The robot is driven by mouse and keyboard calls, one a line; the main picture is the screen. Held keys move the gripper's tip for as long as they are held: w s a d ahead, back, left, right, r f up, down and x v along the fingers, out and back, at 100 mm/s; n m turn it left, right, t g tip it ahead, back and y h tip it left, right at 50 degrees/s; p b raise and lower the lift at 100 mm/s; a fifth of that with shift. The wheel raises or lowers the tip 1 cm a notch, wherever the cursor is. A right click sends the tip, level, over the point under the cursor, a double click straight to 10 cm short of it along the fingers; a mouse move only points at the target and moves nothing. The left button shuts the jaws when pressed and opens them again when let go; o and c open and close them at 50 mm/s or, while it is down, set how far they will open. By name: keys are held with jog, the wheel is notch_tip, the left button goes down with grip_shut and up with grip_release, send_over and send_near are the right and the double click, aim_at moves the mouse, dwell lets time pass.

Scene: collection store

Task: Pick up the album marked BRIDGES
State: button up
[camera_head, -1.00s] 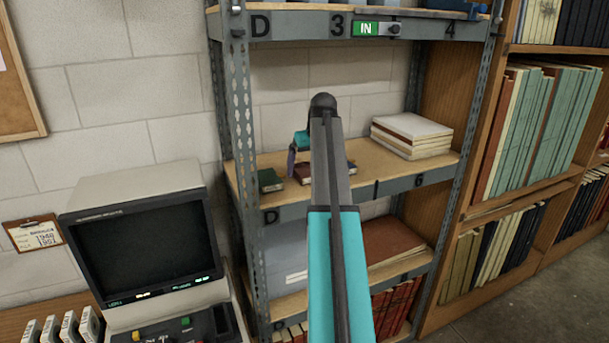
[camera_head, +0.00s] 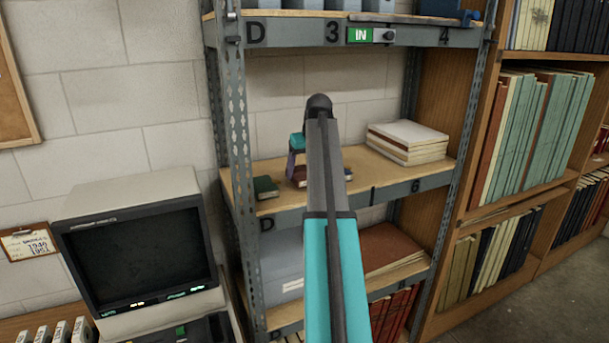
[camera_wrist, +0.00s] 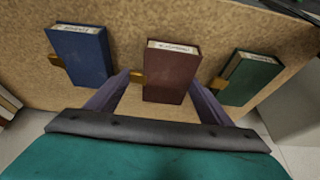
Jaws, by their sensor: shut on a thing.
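Three albums stand on a wooden shelf in the wrist view: a blue one (camera_wrist: 82,55) on the left, a maroon one (camera_wrist: 172,75) in the middle and a green one (camera_wrist: 252,80) on the right. Each has a pale label strip on its top edge, too small and blurred to read. My gripper (camera_wrist: 160,88) has its purple fingers on either side of the maroon album and is shut on it. In the head view my gripper (camera_head: 296,158) is at the shelf, with the maroon album (camera_head: 299,177) partly behind my arm and the green album (camera_head: 265,187) to its left.
A stack of white volumes (camera_head: 406,143) lies on the same shelf to the right. The metal rack's upright (camera_head: 238,130) stands to the left, and another shelf board (camera_head: 330,18) is above. A monitor (camera_head: 138,250) stands at the lower left. Bookcases (camera_head: 510,150) are on the right.

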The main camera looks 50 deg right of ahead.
jog(key=shift+r+b, duration=0.65)
jog(key=shift+r, duration=0.35)
jog(key=s+a+r+b, duration=0.1)
jog(key=s+a+b, duration=0.4)
jog(key=s+a, duration=0.5)
jog(key=shift+s+a+r+b, duration=0.3)
jog(key=shift+s+b, duration=0.1)
jog(key=shift+s, duration=0.65)
jog(key=shift+s, duration=0.1)
